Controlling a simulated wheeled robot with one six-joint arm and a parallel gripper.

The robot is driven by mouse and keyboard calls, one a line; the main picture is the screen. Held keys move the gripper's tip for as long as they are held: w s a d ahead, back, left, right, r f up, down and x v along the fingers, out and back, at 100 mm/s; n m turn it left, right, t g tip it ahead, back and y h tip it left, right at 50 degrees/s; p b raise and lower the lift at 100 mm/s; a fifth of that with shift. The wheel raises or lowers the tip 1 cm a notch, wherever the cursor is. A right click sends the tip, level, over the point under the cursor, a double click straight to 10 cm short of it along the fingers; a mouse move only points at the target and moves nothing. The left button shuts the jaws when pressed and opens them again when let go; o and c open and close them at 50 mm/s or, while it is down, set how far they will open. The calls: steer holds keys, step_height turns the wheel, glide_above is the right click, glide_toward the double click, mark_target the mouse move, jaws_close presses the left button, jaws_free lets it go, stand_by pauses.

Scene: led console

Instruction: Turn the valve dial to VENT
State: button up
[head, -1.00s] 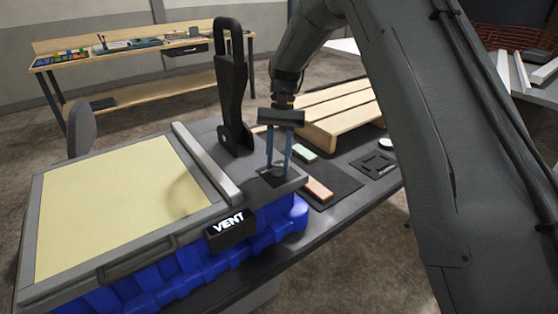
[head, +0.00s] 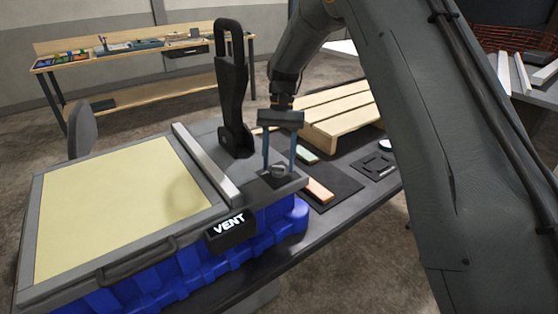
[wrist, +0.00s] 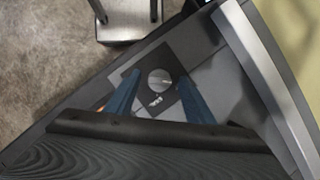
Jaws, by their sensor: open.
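The valve dial (head: 279,170) is a small round grey knob on a dark plate at the right corner of the console (head: 208,172). It also shows in the wrist view (wrist: 159,78), with a pale line across it and a small white mark on the plate below. A black sign (head: 229,228) on the console's front reads VENT in lit white letters. My gripper (head: 279,170) points down over the dial, its two blue fingers apart on either side of it. In the wrist view the open fingers (wrist: 155,98) flank the dial with gaps visible; whether they touch the plate is unclear.
A tall black lever handle (head: 232,95) stands behind the dial, left of my gripper. A grey bar (head: 207,163) crosses the console beside a yellow panel (head: 115,205).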

steer(key=b+v, duration=0.2)
steer(key=v, duration=0.5)
steer(key=shift+w+r+b, duration=0.2)
steer(key=shift+r+b, duration=0.1)
steer(key=shift+r, duration=0.05)
